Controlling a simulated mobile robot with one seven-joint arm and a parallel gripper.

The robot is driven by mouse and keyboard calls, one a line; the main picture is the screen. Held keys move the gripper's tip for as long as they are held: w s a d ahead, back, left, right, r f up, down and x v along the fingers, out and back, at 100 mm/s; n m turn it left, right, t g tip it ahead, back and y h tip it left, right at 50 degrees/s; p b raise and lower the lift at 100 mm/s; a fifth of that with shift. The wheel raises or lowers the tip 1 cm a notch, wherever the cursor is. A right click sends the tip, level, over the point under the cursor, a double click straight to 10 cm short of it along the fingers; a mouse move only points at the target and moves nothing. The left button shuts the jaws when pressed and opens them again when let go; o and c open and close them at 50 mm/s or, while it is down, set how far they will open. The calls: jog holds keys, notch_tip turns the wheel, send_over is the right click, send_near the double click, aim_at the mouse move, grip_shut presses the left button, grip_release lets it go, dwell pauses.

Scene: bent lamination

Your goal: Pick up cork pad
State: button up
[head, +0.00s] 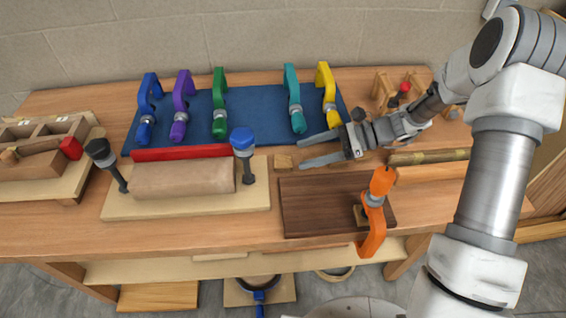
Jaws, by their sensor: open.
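The picture does not show clearly how high the fingers are above the bench.
A form with a rounded block (184,179) and two upright clamps stands left. An orange clamp (374,215) grips the dark board (315,205) at front right. Several coloured clamps lie on a blue mat (258,105) behind. A tool tray (75,183) is far left.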

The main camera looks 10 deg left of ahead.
aim_at(279, 161)
jog(key=shift+b+x, duration=0.3)
jog(key=shift+x, duration=2.7)
jog(key=shift+r, duration=0.15)
jog(key=c, duration=1.1)
